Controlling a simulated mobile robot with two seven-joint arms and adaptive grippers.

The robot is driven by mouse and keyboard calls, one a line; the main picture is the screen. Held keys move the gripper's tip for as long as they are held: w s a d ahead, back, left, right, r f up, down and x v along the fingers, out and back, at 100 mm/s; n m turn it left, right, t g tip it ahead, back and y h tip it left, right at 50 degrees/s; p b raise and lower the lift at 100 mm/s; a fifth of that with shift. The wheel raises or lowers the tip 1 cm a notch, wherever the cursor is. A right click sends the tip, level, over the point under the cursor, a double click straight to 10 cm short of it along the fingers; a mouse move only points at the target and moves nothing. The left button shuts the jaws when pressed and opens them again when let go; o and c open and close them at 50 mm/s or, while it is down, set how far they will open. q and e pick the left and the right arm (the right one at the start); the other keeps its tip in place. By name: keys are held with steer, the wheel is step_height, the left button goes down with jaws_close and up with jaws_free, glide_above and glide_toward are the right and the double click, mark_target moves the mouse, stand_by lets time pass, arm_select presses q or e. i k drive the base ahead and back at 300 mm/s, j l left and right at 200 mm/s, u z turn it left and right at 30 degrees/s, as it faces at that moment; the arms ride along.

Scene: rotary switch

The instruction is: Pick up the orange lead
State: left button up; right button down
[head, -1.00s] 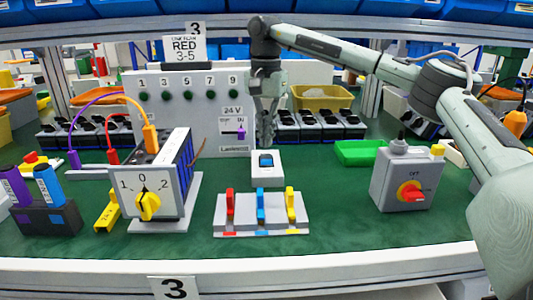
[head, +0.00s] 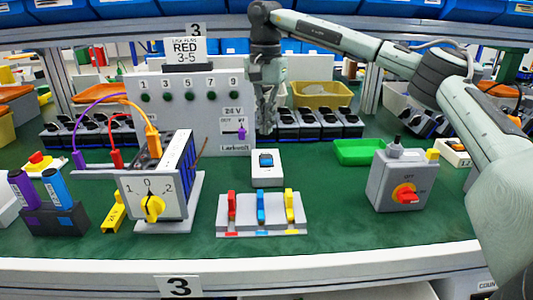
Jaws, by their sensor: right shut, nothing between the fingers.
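The orange lead shows as an orange plug (head: 153,142) and an orange cable arching up and left from it. The plug stands at the top of the grey rotary switch box (head: 135,200), which has a yellow knob (head: 153,207) and the marks 1, 0 and 2. A purple plug (head: 79,158) and a red plug (head: 116,158) stand in a rail to its left, with cables close to the orange one. My left gripper is out of view.
A white box with a blue button (head: 267,173) lies below my right gripper. A block with red, blue and yellow levers (head: 262,228) is in front. A grey box with a red knob (head: 390,205) stands right. Green mat is clear between.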

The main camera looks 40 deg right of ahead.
mark_target(152, 139)
steer(key=k+j, duration=0.2)
steer(key=j, duration=0.2)
steer(key=k+j, duration=0.2)
steer(key=j, duration=0.2)
steer(key=k+j, duration=0.2)
steer(key=j, duration=0.2)
